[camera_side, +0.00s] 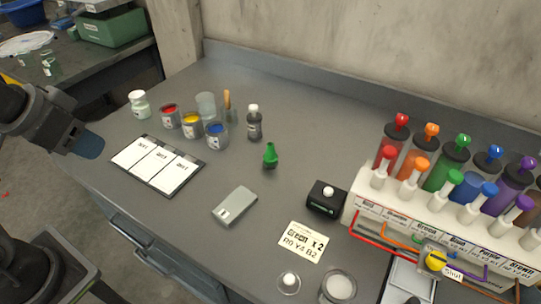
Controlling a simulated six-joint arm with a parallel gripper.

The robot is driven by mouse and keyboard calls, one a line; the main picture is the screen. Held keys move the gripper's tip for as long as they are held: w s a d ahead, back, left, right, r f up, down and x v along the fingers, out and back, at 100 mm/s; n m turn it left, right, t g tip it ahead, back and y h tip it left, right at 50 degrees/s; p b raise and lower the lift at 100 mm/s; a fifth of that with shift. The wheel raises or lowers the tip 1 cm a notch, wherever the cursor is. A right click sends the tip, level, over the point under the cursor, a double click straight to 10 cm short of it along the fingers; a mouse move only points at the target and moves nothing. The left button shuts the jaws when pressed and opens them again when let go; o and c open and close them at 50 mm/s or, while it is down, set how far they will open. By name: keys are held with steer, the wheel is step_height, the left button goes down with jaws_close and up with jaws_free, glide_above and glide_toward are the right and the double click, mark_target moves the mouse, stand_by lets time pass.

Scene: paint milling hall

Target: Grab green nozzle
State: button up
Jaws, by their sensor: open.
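A small green nozzle (270,157) stands upright on the grey bench, near its middle, with a wide base and narrow tip. It is loose and apart from the things around it. My gripper (90,147) is at the far left, beyond the bench's left edge, well away from the green nozzle. It is open, and I see nothing held in it. Its fingers are small and dark in this view.
A dark bottle (254,122) stands just behind the nozzle. Paint cups, including a blue one (216,134), and a three-panel board (157,164) lie between it and my gripper. A grey box (235,206), black button box (326,199) and coloured dispenser rack (450,222) are nearer or right.

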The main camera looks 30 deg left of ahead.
steer(key=o, duration=0.6)
steer(key=w+d+r+n+g, duration=0.15)
steer(key=w+r, duration=0.25)
steer(key=w, duration=0.5)
steer(key=n+g+y, duration=0.1)
steer(key=n+g, duration=0.2)
steer(key=n, duration=0.5)
glide_above(270, 154)
step_height(270, 154, down, 13)
steer(key=shift+n, duration=0.25)
steer(key=f, duration=0.3)
steer(key=w+f, duration=0.1)
steer(key=f, duration=0.5)
steer(key=shift+w+a+f, duration=0.1)
steer(key=shift+w+a, duration=0.05)
steer(key=shift+a, duration=0.1)
steer(key=shift+a+f, duration=0.1)
steer(key=shift+f, duration=2.5)
